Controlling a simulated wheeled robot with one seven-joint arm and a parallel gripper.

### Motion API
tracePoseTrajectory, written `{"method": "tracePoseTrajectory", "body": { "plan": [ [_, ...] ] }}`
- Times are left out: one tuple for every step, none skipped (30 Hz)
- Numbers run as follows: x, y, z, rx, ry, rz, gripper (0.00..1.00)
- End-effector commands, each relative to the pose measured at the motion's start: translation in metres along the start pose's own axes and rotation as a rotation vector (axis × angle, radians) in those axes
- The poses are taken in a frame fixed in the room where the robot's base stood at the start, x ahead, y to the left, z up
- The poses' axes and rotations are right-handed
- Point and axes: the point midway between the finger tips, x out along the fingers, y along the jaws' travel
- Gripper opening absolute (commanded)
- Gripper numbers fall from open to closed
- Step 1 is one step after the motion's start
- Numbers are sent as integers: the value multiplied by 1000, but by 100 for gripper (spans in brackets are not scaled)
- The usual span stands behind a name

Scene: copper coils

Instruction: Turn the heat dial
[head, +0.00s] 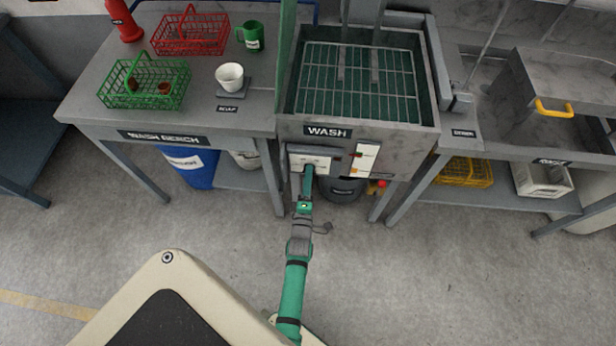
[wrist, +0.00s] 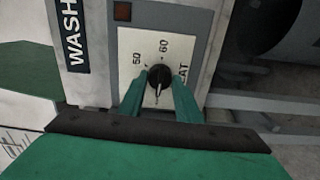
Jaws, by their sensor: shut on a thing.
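The heat dial (wrist: 159,77) is a round black knob on a white plate with the marks 50 and 60 and partly hidden lettering ending in "AT". A pale pointer line shows on the knob's lower side in the wrist view. My gripper (wrist: 160,91) has its two green fingers closed on the knob's two sides. In the head view my green arm reaches up to the front panel of the wash unit, and my gripper (head: 308,172) is at the white plate (head: 310,160). The knob is hidden behind it there.
The wash unit (head: 330,134) has a second white strip with small red marks right of the dial plate. A bench with red basket (head: 191,36) and green basket (head: 145,83) stands left. A steel counter with a yellow handle (head: 554,108) stands right. The floor in front is clear.

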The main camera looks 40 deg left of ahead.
Motion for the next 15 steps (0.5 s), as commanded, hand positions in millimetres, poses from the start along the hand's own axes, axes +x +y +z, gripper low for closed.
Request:
{"method": "tracePoseTrajectory", "body": {
  "plan": [
    [-1, -1, -5, 17, 8, -1, 8],
    [-1, 0, -5, 30, 8, -1, 8],
    [-1, 0, -6, 50, 8, -1, 8],
    [-1, 0, -6, 67, 9, -1, 8],
    [-1, 0, -6, 85, 9, -1, 8],
    [-1, 0, -6, 113, 9, -1, 8],
    [-1, 0, -6, 136, 9, -1, 8],
    [-1, 0, -6, 159, 9, -1, 8],
    [-1, 0, -6, 192, 10, -1, 8],
    [-1, 0, -6, 219, 10, -2, 8],
    [-1, 0, -6, 246, 10, -2, 9],
    [-1, 0, -7, 283, 10, -2, 8],
    [-1, 0, -7, 312, 10, -2, 8],
    [-1, 0, -7, 341, 11, -2, 8],
    [-1, 0, -7, 379, 11, -2, 9]
  ]
}}
